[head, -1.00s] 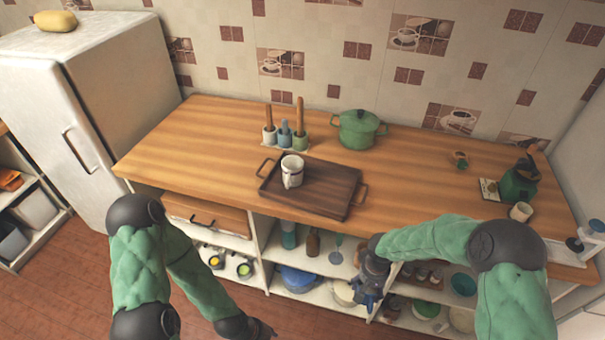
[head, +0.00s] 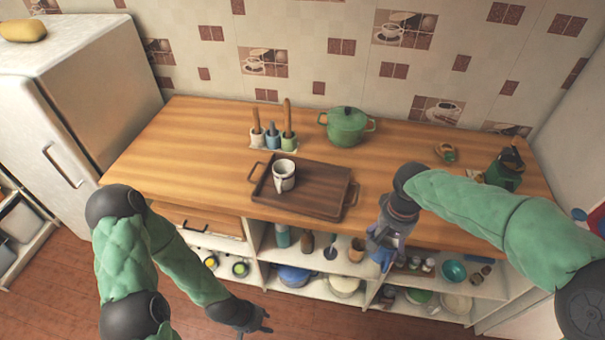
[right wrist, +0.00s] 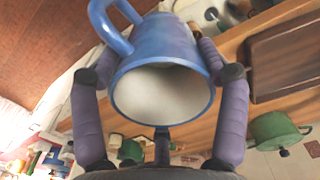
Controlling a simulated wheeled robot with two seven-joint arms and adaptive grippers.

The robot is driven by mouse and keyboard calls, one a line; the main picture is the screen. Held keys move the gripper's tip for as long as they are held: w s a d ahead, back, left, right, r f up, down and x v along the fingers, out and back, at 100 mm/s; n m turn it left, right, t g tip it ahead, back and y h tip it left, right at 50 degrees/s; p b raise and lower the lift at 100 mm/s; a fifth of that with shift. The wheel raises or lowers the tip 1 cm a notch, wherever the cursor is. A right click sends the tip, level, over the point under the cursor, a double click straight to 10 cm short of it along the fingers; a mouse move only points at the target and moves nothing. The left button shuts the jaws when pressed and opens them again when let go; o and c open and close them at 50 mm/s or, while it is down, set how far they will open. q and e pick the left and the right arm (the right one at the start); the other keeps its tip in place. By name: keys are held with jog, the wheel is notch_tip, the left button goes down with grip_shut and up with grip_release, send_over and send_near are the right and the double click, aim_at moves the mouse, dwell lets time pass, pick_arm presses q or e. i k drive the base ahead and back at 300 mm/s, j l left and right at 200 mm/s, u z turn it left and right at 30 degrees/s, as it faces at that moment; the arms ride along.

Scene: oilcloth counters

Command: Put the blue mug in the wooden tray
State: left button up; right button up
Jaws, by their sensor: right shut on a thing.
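In the head view my right gripper (head: 386,248) is at the counter's front edge, right of and nearer than the tray; the mug there is mostly hidden by the gripper. The dark wooden tray (head: 325,195) lies on the counter; part of it shows in the right wrist view (right wrist: 290,60). My left gripper (head: 258,320) hangs low in front of the shelves, its fingers too small to judge.
A white mug (head: 284,176) stands in the tray's left part, leaving its right part bare. A green pot (head: 346,127) and a utensil holder (head: 272,139) stand behind the tray. Open shelves (head: 325,265) with dishes lie below the counter. The counter's left side is clear.

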aim_at(320, 194)
jog(key=i, duration=0.85)
